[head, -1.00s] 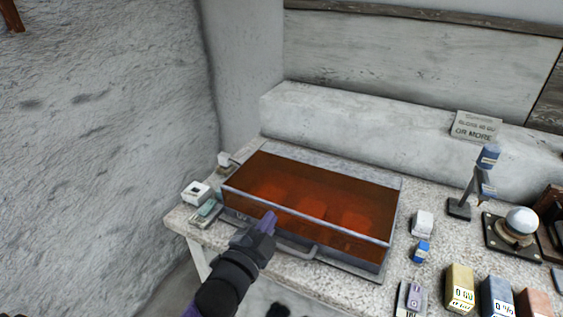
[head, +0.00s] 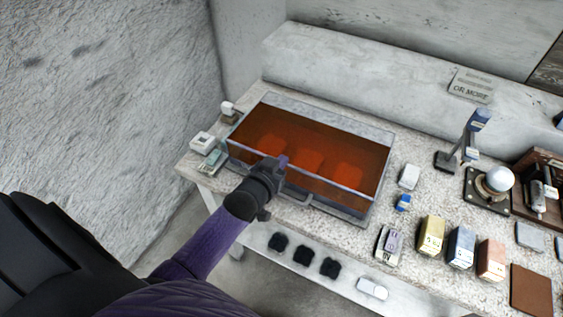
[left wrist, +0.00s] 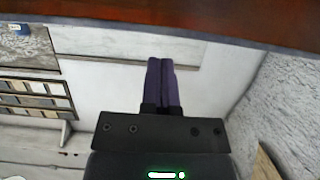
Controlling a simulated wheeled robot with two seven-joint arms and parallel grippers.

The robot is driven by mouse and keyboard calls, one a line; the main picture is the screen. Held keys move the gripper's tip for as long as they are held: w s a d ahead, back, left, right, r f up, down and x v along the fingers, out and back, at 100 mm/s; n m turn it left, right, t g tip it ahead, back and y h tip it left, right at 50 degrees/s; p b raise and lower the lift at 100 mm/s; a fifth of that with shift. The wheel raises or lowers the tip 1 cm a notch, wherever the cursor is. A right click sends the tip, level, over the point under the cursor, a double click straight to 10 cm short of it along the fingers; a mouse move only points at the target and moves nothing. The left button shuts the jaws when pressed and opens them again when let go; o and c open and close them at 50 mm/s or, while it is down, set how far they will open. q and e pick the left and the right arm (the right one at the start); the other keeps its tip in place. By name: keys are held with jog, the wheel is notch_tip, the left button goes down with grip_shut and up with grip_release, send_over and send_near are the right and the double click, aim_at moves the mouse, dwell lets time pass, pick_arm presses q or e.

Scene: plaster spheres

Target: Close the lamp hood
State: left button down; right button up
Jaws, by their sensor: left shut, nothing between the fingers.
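The lamp hood (head: 325,135) is a see-through orange-brown cover with a grey metal rim, on the stone bench. It looks down level over its base, with glowing red patches inside. A grey bar handle (head: 297,196) runs along its front, partly hidden by my left gripper. My left gripper (head: 283,161) is shut and empty at the front rim, left of the middle; whether it touches is unclear. In the left wrist view its shut purple fingers (left wrist: 161,80) point toward the hood's reddish edge (left wrist: 190,18). My right gripper is not in view.
Small white and green items (head: 207,150) stand left of the hood. To its right are a white block (head: 409,176), a blue bottle (head: 403,202), yellow, blue and pink boxes, a blue stand and a white sphere (head: 499,178). A rough wall bounds the left.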

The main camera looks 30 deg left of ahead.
pick_arm(q)
jog(key=shift+w, duration=0.25)
jog(key=shift+f, duration=0.1)
